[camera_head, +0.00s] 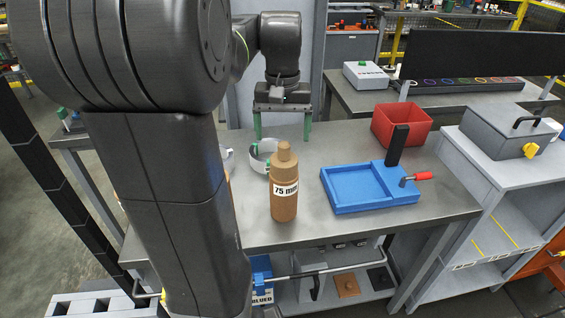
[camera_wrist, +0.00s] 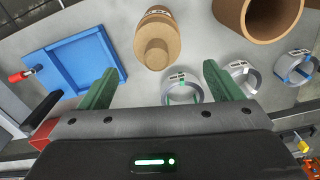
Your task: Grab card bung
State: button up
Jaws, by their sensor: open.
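The card bung (camera_head: 284,200) is a brown, stepped cylinder with a narrower top and a "75 mm" label. It stands upright on the grey bench near its front edge. It also shows in the wrist view (camera_wrist: 155,22), top centre, its narrow end towards the camera. My gripper (camera_head: 283,132) has two green fingers, spread apart and empty, pointing down above the back part of the bench, behind the bung. In the wrist view the open fingers (camera_wrist: 160,75) lie either side of the bung's line, with the bung beyond the tips, untouched.
Several steel strip rings (camera_head: 262,158) lie left of and behind the bung. A wide brown tube (camera_wrist: 249,38) shows in the wrist view, near the rings. Right of the bung are a blue tray (camera_head: 352,187) with an upright black post and a red bin (camera_head: 402,128).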

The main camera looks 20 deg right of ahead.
aim_at(284, 158)
jog(key=shift+s+d+f, duration=0.1)
jog(key=shift+s+f, duration=0.1)
jog(key=shift+f, duration=0.95)
jog(key=f, duration=0.5)
jog(key=shift+s+f+p, duration=0.2)
jog(key=shift+f+p, duration=0.1)
jog(key=shift+f, duration=0.05)
jog(key=c, duration=1)
jog(key=shift+c, duration=0.2)
jog(key=shift+r, duration=0.1)
